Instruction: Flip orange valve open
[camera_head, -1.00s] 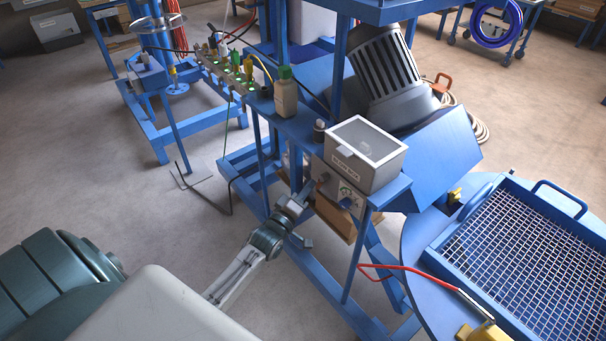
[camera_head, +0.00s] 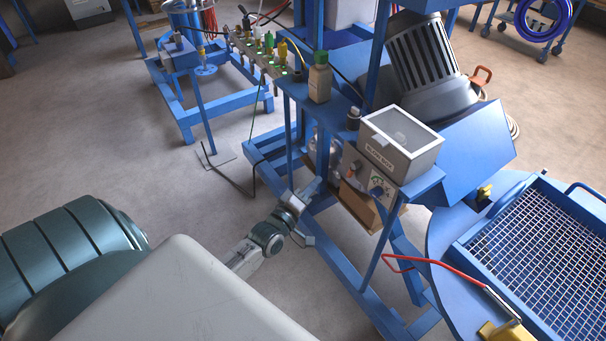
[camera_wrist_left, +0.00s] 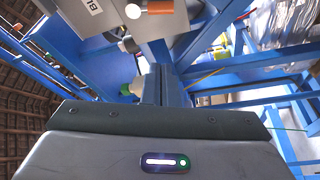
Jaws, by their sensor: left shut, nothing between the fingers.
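A small orange valve part (camera_head: 353,172) sits on the grey control panel (camera_head: 366,180) under the clear-lidded box. In the left wrist view an orange cylinder (camera_wrist_left: 160,7) beside a white round end shows at the top edge; it looks like the valve handle. My left gripper (camera_head: 314,184) is to the left of the panel, apart from the valve. Its fingers show in the left wrist view (camera_wrist_left: 163,84), shut and empty, pointing up towards the blue frame. The valve's exact position is too small to tell. My right gripper is not in view.
The clear-lidded box (camera_head: 402,142) and a green-capped bottle (camera_head: 320,78) stand on the blue frame above. A blue frame post (camera_head: 378,248) stands right of my arm. A red-handled tool (camera_head: 455,268) lies on the round blue table. Open floor (camera_head: 150,200) is at left.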

